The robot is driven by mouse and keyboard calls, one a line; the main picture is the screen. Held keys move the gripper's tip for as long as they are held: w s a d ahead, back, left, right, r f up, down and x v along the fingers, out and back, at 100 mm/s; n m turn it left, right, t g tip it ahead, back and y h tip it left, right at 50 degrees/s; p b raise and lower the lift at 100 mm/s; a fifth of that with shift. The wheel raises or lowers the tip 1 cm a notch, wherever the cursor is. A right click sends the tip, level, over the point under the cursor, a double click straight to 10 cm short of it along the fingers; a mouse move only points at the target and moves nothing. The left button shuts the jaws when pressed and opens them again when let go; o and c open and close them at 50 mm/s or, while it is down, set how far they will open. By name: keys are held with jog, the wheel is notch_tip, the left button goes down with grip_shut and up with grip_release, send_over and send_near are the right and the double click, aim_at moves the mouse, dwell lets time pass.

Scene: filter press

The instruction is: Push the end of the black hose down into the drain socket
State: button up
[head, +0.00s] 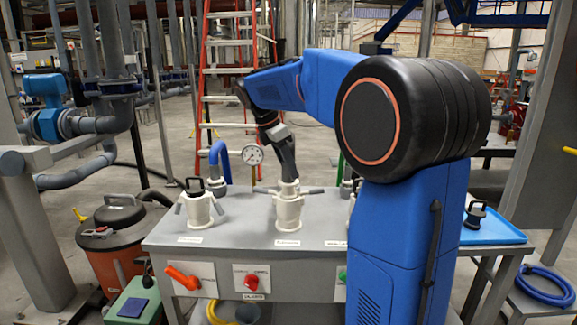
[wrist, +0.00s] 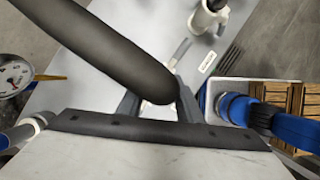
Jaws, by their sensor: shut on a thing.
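The black hose (wrist: 120,55) runs in from the upper left of the wrist view as a thick dark tube, ending between my gripper's fingers (wrist: 160,104). In the head view my gripper (head: 285,158) points down over the middle white socket (head: 288,211) on the grey bench and is shut on the hose. The dark lower end at the gripper meets the socket's mouth. I cannot tell how deep the hose end sits. The socket's side levers stick out left and right. In the wrist view the hose and fingers cover most of the socket.
A white socket with a black plug (head: 198,206) stands to the left on the bench (head: 240,236). A pressure gauge (head: 252,154) and blue hose (head: 222,160) stand behind. My arm hides the bench's right part. A blue tray (head: 495,232) lies at right.

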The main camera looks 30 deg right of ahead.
aim_at(288, 175)
jog(key=shift+f, duration=1.55)
jog(key=o, duration=1.4)
jog(key=shift+c, duration=0.2)
jog(key=s+v, duration=0.1)
jog(key=v, duration=1.6)
jog(key=shift+w+r, duration=0.25)
jog(key=shift+w, duration=0.2)
jog(key=s+a+f+m+t+y, duration=0.1)
jog(key=s+a+f+m, duration=0.2)
jog(key=s+f, duration=0.7)
jog(key=s+a+f+m+t+y, duration=0.2)
jog(key=s+a+f+m, duration=0.1)
jog(key=s+f+m, duration=0.5)
jog(key=s+a+f+m+t+y, duration=0.1)
jog(key=s+f+m, duration=0.4)
jog(key=s+f, duration=0.7)
jog(key=shift+s+a+m+t+y, duration=0.35)
jog(key=shift+s+a+t, duration=0.3)
jog(key=shift+a, duration=0.45)
jog(key=shift+w, duration=0.1)
